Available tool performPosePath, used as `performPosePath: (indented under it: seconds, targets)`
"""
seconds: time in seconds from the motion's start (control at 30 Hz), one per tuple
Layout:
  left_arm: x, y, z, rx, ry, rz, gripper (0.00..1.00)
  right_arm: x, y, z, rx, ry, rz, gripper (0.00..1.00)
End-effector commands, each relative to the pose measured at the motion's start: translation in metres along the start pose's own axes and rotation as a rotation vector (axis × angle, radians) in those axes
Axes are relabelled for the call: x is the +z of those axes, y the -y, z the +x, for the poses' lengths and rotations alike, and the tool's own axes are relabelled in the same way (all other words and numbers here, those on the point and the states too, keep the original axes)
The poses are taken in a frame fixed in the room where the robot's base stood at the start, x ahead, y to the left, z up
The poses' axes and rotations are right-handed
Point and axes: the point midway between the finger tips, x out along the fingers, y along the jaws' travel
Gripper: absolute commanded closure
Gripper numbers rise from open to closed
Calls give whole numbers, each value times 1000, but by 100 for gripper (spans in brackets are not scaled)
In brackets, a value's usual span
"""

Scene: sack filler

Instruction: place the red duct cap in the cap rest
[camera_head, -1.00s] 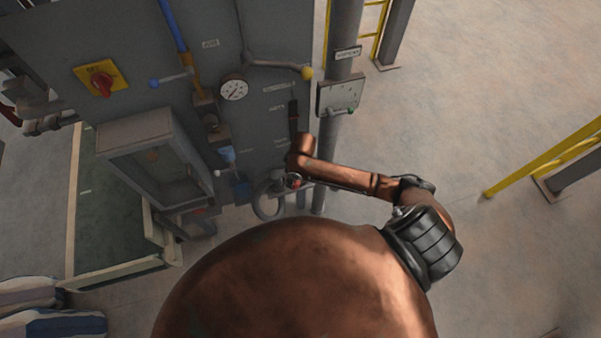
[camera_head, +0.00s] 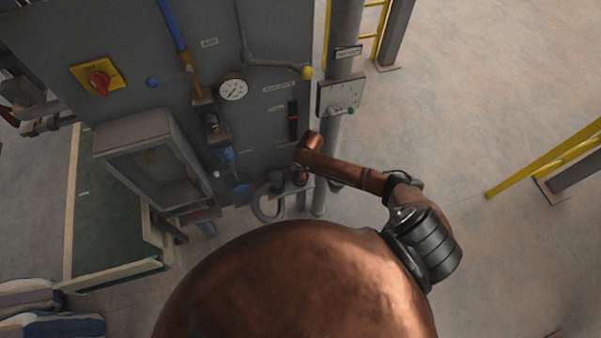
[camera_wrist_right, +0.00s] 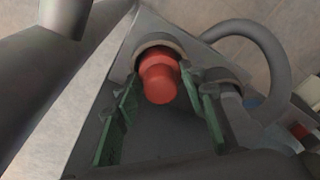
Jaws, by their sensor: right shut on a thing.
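The red duct cap (camera_wrist_right: 159,80) sits between the green fingertips of my right gripper (camera_wrist_right: 165,82) in the right wrist view, and the gripper is shut on it. A grey half-ring (camera_wrist_right: 158,44) curves around the far side of the cap; I cannot tell whether they touch or whether this is the cap rest. In the head view a small red spot, likely the cap (camera_head: 301,176), shows below my right wrist at the panel's lower right. My right fingers are too small to make out there. My left gripper is not in view.
A grey hose loop (camera_head: 266,203) hangs just left of my right wrist. The grey panel carries a gauge (camera_head: 233,90), a yellow-knobbed lever (camera_head: 306,72) and a red switch (camera_head: 98,80). A grey post (camera_head: 343,60) stands close behind. The floor at right is open up to a yellow rail (camera_head: 545,160).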

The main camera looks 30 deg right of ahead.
Motion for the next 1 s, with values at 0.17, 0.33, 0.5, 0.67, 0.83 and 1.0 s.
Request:
performPosePath:
  seconds: [0.17, 0.33, 0.5, 0.67, 0.83, 1.0]
  targets:
    - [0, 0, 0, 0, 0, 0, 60, 0, 0, 0, 0, 0, 0, 87]
    - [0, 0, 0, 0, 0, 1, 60, 0, 0, 2, 0, 0, 0, 58]
    - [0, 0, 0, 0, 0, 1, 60, 0, 0, 2, 0, 0, 0, 46]
    - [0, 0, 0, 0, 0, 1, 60, 0, 0, 2, 0, 0, 0, 45]
    - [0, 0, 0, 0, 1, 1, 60, 0, 0, 0, 0, 0, 0, 45]
    - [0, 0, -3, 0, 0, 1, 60, 0, 0, -19, -1, -1, -1, 45]
